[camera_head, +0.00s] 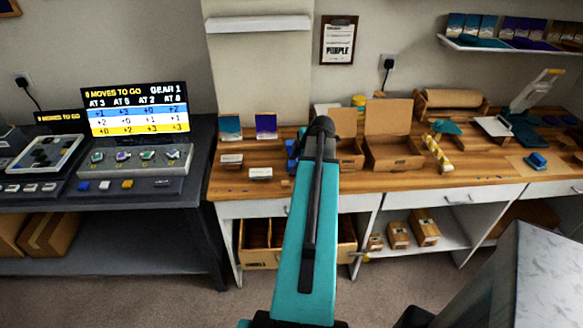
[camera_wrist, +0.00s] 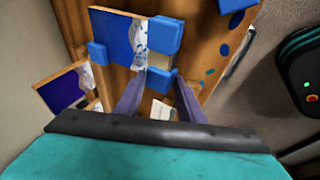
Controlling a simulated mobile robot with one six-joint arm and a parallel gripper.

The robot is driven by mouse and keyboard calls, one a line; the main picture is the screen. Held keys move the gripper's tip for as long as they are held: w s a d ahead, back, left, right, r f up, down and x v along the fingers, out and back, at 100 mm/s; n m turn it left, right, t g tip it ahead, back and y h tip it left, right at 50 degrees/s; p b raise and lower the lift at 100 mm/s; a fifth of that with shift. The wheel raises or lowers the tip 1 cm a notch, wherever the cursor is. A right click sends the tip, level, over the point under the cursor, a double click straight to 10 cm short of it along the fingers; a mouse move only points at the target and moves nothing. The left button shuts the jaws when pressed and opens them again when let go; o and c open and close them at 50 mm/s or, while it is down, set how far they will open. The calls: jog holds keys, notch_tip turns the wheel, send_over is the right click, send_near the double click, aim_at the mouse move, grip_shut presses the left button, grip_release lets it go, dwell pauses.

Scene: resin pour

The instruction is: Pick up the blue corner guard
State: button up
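In the wrist view my gripper (camera_wrist: 160,88) has its two grey-purple fingers spread apart, with a blue corner guard (camera_wrist: 160,82) between the fingertips. I cannot tell whether the fingers touch it. The guard is at the near right corner of a picture panel (camera_wrist: 118,26) with blue and white paint. Other blue guards sit on this panel's corners, one at the upper right (camera_wrist: 165,36) and one at the left (camera_wrist: 97,52). In the head view my arm hides the gripper; a bit of blue (camera_head: 291,148) shows left of the arm on the wooden bench.
A second panel with a dark blue face (camera_wrist: 62,88) stands close left in the wrist view. Blue spots mark the wooden bench (camera_head: 235,190). Cardboard boxes (camera_head: 392,150) stand right of my arm. A dark table (camera_head: 100,200) with a screen (camera_head: 135,108) stands left.

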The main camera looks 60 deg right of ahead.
aim_at(290, 162)
jog(key=shift+c, duration=1.4)
jog(key=shift+r, duration=0.2)
jog(key=shift+r+b, duration=0.7)
jog(key=shift+r, duration=0.7)
jog(key=s+b, duration=0.1)
jog(key=s, duration=0.4)
jog(key=s+r+b, duration=0.1)
jog(key=s, duration=0.4)
jog(key=s+r+b, duration=0.1)
jog(key=s+b, duration=0.1)
jog(key=s, duration=0.4)
jog(key=shift+d, duration=0.1)
jog(key=shift+c, duration=0.3)
jog(key=shift+w+f, duration=0.1)
